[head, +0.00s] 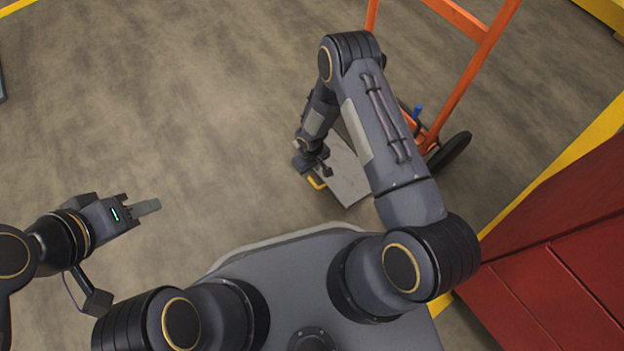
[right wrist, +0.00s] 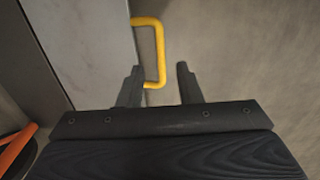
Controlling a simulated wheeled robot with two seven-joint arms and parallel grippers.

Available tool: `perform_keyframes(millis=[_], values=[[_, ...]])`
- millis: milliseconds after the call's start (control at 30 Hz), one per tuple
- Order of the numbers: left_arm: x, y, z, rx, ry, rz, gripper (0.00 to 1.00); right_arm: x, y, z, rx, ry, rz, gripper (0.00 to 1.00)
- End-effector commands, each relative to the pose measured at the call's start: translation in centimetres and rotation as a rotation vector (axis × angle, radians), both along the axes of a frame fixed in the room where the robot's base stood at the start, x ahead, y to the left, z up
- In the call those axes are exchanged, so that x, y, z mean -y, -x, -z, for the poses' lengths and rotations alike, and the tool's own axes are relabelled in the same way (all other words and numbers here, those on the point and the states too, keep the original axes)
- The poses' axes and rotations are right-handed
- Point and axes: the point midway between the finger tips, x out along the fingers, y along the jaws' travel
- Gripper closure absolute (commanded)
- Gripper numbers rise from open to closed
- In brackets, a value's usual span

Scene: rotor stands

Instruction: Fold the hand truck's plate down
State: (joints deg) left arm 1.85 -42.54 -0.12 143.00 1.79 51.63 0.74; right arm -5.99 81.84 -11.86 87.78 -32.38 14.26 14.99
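The orange hand truck (head: 474,75) stands at the upper right in the head view. Its grey plate (head: 351,187) reaches out toward me, partly hidden by my right arm; I cannot tell its exact tilt. The plate also fills the left of the right wrist view (right wrist: 75,45). A yellow handle (head: 317,184) sits on the plate's left edge. In the right wrist view, my right gripper (right wrist: 160,83) is open, with the yellow handle's long bar (right wrist: 161,55) between its fingers, apart from the right finger.
A black wheel (head: 449,152) of the truck shows behind my right arm. A red cabinet (head: 570,255) is at the lower right, beside a yellow floor line (head: 548,178). The floor at the left and centre is clear.

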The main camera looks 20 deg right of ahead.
Motion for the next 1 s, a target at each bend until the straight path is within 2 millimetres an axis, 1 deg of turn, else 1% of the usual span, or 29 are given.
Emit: perform_keyframes(millis=[33, 100, 200, 300, 433, 667, 767, 900, 933, 1000], values=[[0.0, 0.0, 0.9, 0.000, 0.000, 0.000, 0.64, 0.0, 0.1, 1.4, -0.002, 0.000, 0.000, 0.68], [0.0, 0.0, 1.5, 0.000, 0.000, 0.000, 0.64, 0.0, 0.1, 2.6, -0.002, 0.000, 0.001, 0.68], [0.0, 0.0, 2.1, 0.000, 0.000, 0.000, 0.64, 0.0, 0.1, 4.0, -0.002, 0.000, 0.002, 0.68], [0.0, 0.0, 2.5, 0.000, 0.000, 0.000, 0.64, 0.0, 0.0, 4.9, -0.001, 0.000, 0.002, 0.68], [0.0, 0.0, 2.7, 0.000, 0.000, 0.000, 0.64, 0.0, 0.1, 5.4, -0.001, 0.000, 0.001, 0.68], [0.0, 0.0, 2.6, 0.000, 0.000, 0.000, 0.64, 0.0, 0.1, 5.4, -0.001, 0.000, 0.002, 0.68], [0.0, 0.0, 2.6, 0.000, 0.000, 0.000, 0.64, 0.0, 0.1, 5.3, -0.001, 0.000, 0.002, 0.78], [0.0, 0.0, 2.6, 0.000, 0.000, 0.000, 0.64, 0.0, 0.1, 5.3, -0.001, 0.000, 0.002, 0.97], [0.0, 0.0, 2.6, 0.000, 0.000, 0.000, 0.64, 0.0, 0.1, 5.3, -0.001, 0.000, 0.002, 1.00], [0.0, 0.0, 2.6, 0.000, 0.000, 0.000, 0.64, 0.0, 0.1, 5.3, -0.001, 0.000, 0.002, 1.00]])
